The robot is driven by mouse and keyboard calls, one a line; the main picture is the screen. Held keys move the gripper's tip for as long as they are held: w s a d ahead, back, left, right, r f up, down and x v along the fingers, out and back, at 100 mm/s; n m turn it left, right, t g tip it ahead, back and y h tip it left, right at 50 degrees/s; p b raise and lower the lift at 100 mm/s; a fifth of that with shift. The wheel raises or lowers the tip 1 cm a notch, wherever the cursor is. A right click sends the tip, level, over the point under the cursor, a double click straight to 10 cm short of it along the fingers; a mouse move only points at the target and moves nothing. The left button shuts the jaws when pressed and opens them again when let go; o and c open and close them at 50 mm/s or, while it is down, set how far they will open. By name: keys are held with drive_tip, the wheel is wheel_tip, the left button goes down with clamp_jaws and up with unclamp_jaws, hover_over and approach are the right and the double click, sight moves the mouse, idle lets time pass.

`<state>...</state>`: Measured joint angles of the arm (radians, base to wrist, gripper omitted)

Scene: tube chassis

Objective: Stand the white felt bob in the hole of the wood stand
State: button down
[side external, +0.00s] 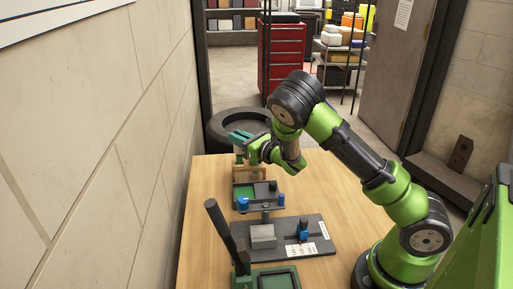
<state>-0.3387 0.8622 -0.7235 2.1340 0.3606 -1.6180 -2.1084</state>
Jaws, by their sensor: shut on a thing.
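My gripper (239,140), with teal fingers, is at the far end of the table, close above the wood stand. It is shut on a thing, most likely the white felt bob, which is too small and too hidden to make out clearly. The light-brown wood stand (238,172) stands below the fingers and is partly covered by my gripper and wrist. Its hole cannot be seen from here, and I cannot tell whether the bob touches the stand or is in the hole.
In front of the stand are a green-topped tray (245,194) and a dark grey base plate (279,251) with a grey block (263,237) and a blue part (303,229). A green fixture (275,280) with a dark upright handle stands nearest. The table's right side is fairly clear.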

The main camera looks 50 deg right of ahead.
sight(240, 149)
drive_tip(key=shift+f, duration=1.15)
idle(0.7)
drive_tip(key=shift+f, duration=0.95)
drive_tip(key=c, duration=1)
unclamp_jaws()
drive_tip(key=s, duration=1.2)
drive_tip(key=shift+a, duration=0.25)
